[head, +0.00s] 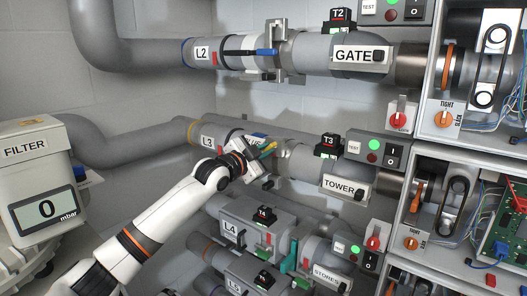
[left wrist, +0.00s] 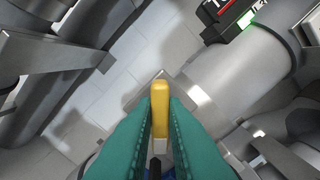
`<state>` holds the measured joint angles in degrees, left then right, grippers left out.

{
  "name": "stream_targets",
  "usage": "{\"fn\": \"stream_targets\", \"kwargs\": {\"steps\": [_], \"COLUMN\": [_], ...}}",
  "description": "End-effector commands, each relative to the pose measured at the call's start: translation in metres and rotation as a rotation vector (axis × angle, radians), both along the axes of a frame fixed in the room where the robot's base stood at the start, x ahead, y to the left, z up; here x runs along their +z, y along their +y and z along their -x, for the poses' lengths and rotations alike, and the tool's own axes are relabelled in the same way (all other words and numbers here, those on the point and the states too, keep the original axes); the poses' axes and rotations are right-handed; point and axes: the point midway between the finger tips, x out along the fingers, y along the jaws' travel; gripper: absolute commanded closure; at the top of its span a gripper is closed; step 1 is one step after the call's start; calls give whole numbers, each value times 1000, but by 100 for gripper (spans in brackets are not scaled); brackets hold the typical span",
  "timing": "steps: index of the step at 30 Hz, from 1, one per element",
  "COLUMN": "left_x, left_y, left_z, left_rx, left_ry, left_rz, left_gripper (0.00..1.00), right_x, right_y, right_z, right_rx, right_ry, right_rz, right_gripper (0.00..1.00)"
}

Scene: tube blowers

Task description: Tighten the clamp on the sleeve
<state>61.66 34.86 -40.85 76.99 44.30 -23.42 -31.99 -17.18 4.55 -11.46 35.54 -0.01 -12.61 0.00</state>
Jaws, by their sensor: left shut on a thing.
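My left gripper (head: 262,163) is at the L3 pipe (head: 216,136), in the middle of the head view. In the left wrist view its teal fingers (left wrist: 160,110) are shut on a yellow lever (left wrist: 160,94), one finger on each side. The lever's yellow end also shows in the head view (head: 269,147), just above the gripper. The clamp body and the sleeve around it are mostly hidden behind my gripper and arm. My right gripper is not in view.
The L2 pipe (head: 205,51) above has a clamp with a blue-tipped lever (head: 267,52). The L4 pipe (head: 232,231) and others run close below. A FILTER unit (head: 28,160) reading 0 mbar stands at left. Open cabinets with wiring (head: 498,235) fill the right.

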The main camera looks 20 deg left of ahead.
Motion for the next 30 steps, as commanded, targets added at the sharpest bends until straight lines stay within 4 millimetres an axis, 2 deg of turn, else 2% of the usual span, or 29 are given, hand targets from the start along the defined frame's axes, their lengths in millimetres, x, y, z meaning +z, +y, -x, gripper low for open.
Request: {"fn": "stream_targets", "kwargs": {"steps": [15, 30], "left_x": [1, -3], "left_y": [-1, -1], "left_z": [0, 0], "left_rx": [0, 0], "left_ry": [-156, -226], "left_rz": [-433, -626], "left_gripper": [100, 100], "right_x": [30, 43], "right_y": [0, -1], "right_z": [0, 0], "right_rx": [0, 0], "right_ry": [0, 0], "right_rz": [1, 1], "right_gripper": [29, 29]}}
